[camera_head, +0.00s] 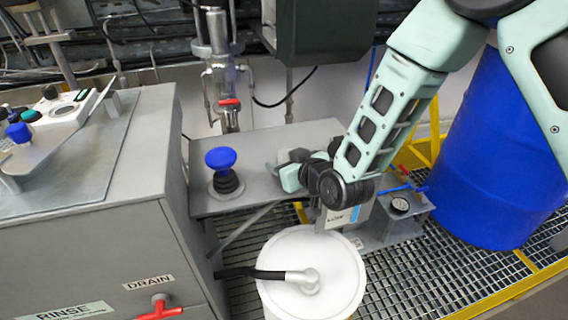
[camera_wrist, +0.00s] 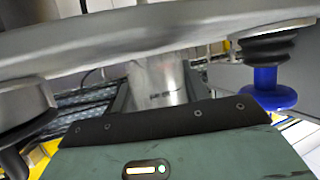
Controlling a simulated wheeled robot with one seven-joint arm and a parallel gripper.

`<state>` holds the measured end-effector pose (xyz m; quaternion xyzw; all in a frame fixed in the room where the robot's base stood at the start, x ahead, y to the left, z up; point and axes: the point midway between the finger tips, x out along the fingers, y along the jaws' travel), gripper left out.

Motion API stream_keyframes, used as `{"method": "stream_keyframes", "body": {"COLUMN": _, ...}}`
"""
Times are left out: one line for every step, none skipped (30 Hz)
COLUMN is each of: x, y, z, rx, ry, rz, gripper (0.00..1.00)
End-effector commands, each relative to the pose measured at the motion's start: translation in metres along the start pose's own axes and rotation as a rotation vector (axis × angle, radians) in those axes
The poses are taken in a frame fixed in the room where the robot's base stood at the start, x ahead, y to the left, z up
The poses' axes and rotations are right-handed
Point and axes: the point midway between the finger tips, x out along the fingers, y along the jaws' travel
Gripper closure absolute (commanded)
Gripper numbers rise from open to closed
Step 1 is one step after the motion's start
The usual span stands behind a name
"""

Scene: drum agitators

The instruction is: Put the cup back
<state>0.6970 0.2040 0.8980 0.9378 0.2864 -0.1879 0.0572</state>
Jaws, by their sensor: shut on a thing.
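My gripper (camera_head: 283,175) is low over the grey shelf (camera_head: 265,142), to the right of a blue mushroom knob (camera_head: 220,160). In the wrist view a shiny steel cylinder, which looks like the cup (camera_wrist: 157,82), stands between the dark finger edges, and my gripper is shut on it. Its lower part in that picture is hidden behind the gripper body. The wrist picture looks upside down, with the blue knob (camera_wrist: 267,92) hanging at the right. In the head view the cup is hard to make out beside the gripper, and I cannot tell whether it touches the shelf.
A white lidded drum (camera_head: 325,270) with a black hose stands in front of the shelf. A grey control cabinet (camera_head: 90,245) is at left, a blue barrel (camera_head: 500,150) at right. A steel pipe with a red valve handle (camera_head: 230,102) rises behind the shelf.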

Motion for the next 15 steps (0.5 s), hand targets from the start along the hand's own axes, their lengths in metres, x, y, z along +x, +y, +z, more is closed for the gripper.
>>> {"method": "stream_keyframes", "body": {"x": 0.0014, "y": -0.0002, "z": 0.0036, "rx": 0.0, "ry": 0.0, "rz": 0.0, "gripper": 0.79}}
{"method": "stream_keyframes", "body": {"x": 0.0019, "y": -0.0003, "z": 0.0047, "rx": 0.0, "ry": 0.001, "rz": 0.0, "gripper": 0.79}}
{"method": "stream_keyframes", "body": {"x": 0.0022, "y": -0.0003, "z": 0.0056, "rx": 0.0, "ry": 0.001, "rz": 0.0, "gripper": 0.79}}
{"method": "stream_keyframes", "body": {"x": 0.0023, "y": -0.0003, "z": 0.0057, "rx": 0.0, "ry": 0.001, "rz": 0.0, "gripper": 0.79}}
{"method": "stream_keyframes", "body": {"x": 0.0023, "y": -0.0003, "z": 0.0057, "rx": -0.001, "ry": 0.002, "rz": 0.0, "gripper": 0.79}}
{"method": "stream_keyframes", "body": {"x": 0.0023, "y": -0.0002, "z": 0.0055, "rx": -0.001, "ry": 0.002, "rz": 0.0, "gripper": 0.79}}
{"method": "stream_keyframes", "body": {"x": 0.0023, "y": -0.0002, "z": 0.0054, "rx": -0.001, "ry": 0.002, "rz": 0.0, "gripper": 0.79}}
{"method": "stream_keyframes", "body": {"x": 0.0023, "y": -0.0002, "z": 0.0054, "rx": -0.001, "ry": 0.002, "rz": 0.0, "gripper": 0.79}}
{"method": "stream_keyframes", "body": {"x": 0.0023, "y": -0.0002, "z": 0.0054, "rx": -0.001, "ry": 0.002, "rz": 0.0, "gripper": 0.79}}
{"method": "stream_keyframes", "body": {"x": 0.0024, "y": -0.0002, "z": 0.0058, "rx": -0.001, "ry": 0.002, "rz": 0.0, "gripper": 0.79}}
{"method": "stream_keyframes", "body": {"x": 0.0027, "y": -0.0002, "z": 0.0065, "rx": -0.001, "ry": 0.002, "rz": 0.0, "gripper": 0.79}}
{"method": "stream_keyframes", "body": {"x": 0.0033, "y": -0.0002, "z": 0.008, "rx": -0.001, "ry": 0.002, "rz": 0.0, "gripper": 0.79}}
{"method": "stream_keyframes", "body": {"x": 0.0037, "y": -0.0002, "z": 0.009, "rx": -0.001, "ry": 0.002, "rz": 0.0, "gripper": 0.79}}
{"method": "stream_keyframes", "body": {"x": 0.0036, "y": -0.0002, "z": 0.0087, "rx": -0.001, "ry": 0.002, "rz": 0.0, "gripper": 0.52}}
{"method": "stream_keyframes", "body": {"x": 0.0032, "y": -0.0002, "z": 0.0077, "rx": -0.001, "ry": 0.002, "rz": 0.0, "gripper": 0.41}}
